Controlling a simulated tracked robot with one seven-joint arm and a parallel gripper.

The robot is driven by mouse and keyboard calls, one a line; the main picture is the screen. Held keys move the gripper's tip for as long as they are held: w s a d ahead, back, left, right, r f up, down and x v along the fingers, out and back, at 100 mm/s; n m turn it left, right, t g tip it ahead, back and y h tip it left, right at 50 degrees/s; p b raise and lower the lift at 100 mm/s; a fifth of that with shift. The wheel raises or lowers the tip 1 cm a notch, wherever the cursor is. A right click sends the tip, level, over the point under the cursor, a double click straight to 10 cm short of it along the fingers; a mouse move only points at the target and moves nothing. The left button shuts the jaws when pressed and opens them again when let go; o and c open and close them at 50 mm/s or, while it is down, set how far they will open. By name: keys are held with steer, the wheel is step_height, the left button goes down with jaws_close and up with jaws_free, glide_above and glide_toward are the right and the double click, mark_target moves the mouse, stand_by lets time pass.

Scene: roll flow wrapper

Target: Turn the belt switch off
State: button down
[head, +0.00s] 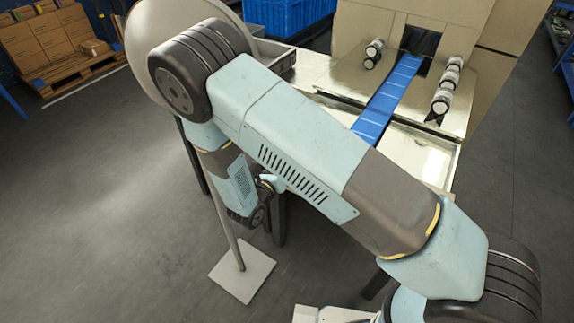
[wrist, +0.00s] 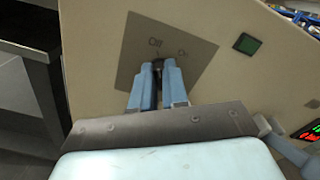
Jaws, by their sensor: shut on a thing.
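The belt switch (wrist: 157,64) is a small dark knob on a grey plate (wrist: 131,62) on a beige panel in the wrist view. The plate has an "Off" label just above the knob and an "On" label up and to the right. My gripper (wrist: 158,72) has its two blue-grey fingers shut on the knob, one on each side. The fingers hide most of the knob, so I cannot tell for sure which label it points to. In the head view my arm hides the switch and my gripper.
A green square (wrist: 246,43) sits on the panel to the right of the plate. A lit display (wrist: 311,130) is at the right edge. In the head view a blue belt (head: 388,98) runs into the wrapper (head: 460,32). A blue crate (head: 288,15) stands behind.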

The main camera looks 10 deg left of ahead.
steer(key=shift+a, duration=0.1)
stand_by(0.3)
steer(key=c, duration=1.1)
jaws_free()
steer(key=shift+c, duration=0.2)
steer(key=v, duration=1.3)
steer(key=shift+s, duration=0.4)
steer(key=shift+s+a+f, duration=0.1)
steer(key=shift+a+f, duration=0.05)
steer(key=shift+a, duration=0.05)
